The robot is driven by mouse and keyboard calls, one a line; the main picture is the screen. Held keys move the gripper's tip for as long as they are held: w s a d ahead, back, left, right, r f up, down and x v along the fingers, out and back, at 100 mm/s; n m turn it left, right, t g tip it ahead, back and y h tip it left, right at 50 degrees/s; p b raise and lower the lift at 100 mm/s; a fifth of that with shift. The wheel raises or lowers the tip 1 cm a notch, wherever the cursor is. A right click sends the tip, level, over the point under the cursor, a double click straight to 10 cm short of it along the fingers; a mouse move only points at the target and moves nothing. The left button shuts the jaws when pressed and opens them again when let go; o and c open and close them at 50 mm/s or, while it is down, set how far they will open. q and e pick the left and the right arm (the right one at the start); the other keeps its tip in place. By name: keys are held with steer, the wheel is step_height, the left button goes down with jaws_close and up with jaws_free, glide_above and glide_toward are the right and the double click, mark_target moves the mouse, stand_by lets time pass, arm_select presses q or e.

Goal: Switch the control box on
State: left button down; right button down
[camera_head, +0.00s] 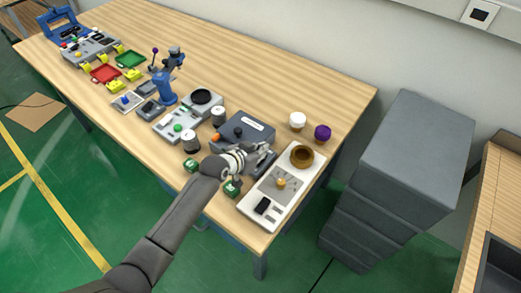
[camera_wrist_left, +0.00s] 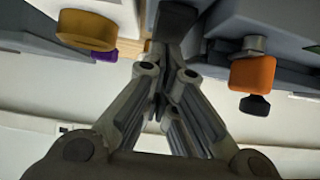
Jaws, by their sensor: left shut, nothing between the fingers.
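A dark blue-grey box (camera_head: 243,130) with a pale label, a dark knob on top and an orange knob (camera_head: 215,138) at its left end stands near the front of the wooden table; it looks like the control box. The orange knob also shows in the left wrist view (camera_wrist_left: 252,72), at the right. My left gripper (camera_head: 268,153) is over the front right of this box, shut and empty, hiding part of it. In the left wrist view its closed fingertips (camera_wrist_left: 175,25) point between the box and a pale panel. Contact cannot be told. My right gripper is not in view.
White (camera_head: 297,121) and purple (camera_head: 322,132) lidded jars stand behind. Green cubes (camera_head: 232,188) and grey cylinders (camera_head: 191,143) are nearby. A grey cabinet (camera_head: 400,150) stands right of the table.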

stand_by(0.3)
arm_select(q)
steer(key=shift+w+d+f+b, duration=0.2)
steer(key=shift+w+f+b, duration=0.1)
steer(key=shift+f+b, duration=0.25)
steer(key=shift+r, duration=0.1)
steer(key=shift+s+a+p, duration=0.15)
steer(key=shift+s+p, duration=0.1)
steer(key=shift+p, duration=0.15)
steer(key=shift+s+a, duration=0.3)
steer(key=shift+s, duration=0.2)
steer(key=shift+f, duration=0.2)
steer(key=shift+r+p, duration=0.1)
steer(key=shift+p, duration=0.25)
